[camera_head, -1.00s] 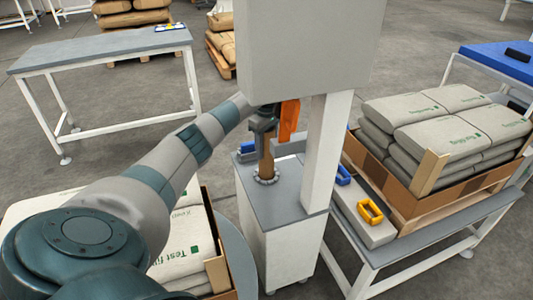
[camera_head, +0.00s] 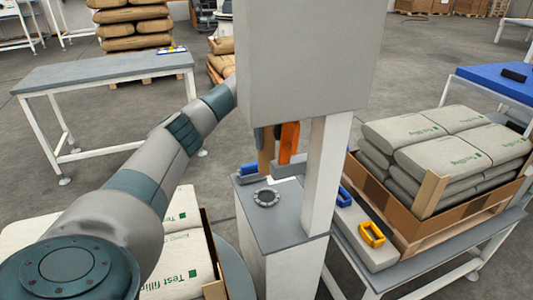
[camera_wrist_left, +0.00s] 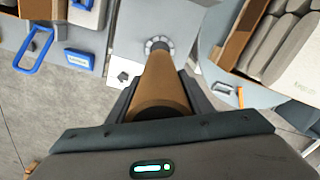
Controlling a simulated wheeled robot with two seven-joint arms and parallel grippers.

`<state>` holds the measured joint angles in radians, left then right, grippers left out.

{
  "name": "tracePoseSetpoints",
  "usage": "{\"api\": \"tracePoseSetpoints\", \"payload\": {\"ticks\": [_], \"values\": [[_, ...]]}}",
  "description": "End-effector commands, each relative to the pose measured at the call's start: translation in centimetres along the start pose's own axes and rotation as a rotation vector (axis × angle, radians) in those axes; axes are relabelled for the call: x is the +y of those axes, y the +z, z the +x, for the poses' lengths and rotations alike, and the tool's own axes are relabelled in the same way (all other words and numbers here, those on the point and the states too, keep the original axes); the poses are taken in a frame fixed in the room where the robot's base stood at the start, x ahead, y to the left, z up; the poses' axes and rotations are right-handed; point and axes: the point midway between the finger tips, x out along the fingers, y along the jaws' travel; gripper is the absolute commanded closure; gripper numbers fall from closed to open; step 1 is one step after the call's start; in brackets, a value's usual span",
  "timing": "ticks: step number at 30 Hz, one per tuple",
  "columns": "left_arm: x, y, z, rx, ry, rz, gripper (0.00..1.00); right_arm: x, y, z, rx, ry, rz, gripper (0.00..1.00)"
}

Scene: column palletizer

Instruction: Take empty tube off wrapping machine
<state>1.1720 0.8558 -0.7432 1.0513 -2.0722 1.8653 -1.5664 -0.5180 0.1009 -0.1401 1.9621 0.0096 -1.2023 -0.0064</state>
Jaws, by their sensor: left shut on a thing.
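The empty tube (camera_head: 266,158) is a plain brown cardboard cylinder. It hangs upright above the round grey hub (camera_head: 266,197) on the wrapping machine's grey top (camera_head: 285,222), with a gap below its lower end. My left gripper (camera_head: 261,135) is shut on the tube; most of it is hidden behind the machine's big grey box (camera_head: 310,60). In the left wrist view the tube (camera_wrist_left: 160,82) runs between the dark fingers towards the hub (camera_wrist_left: 158,45). My right gripper is not in view.
An orange part (camera_head: 288,143) hangs close to the right of the tube, and a white post (camera_head: 326,170) stands nearby. At the right, a table carries a carton of grey bags (camera_head: 440,145) and blue and yellow handles (camera_head: 371,235). A grey table (camera_head: 100,70) at the left has free room.

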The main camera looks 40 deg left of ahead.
Motion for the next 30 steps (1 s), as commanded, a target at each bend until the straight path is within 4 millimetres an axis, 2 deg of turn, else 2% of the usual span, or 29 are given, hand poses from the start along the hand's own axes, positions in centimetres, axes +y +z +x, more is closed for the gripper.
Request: {"api": "tracePoseSetpoints", "payload": {"ticks": [3,9,30], "values": [[0.1,0.0,-2.2,0.000,0.003,0.000,0.77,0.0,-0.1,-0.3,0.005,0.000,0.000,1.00],[0.1,0.0,-4.0,0.000,0.001,0.000,0.77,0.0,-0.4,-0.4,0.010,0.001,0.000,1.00],[0.0,0.0,-4.6,-0.001,0.000,0.000,0.77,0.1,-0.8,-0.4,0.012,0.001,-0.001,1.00]]}}
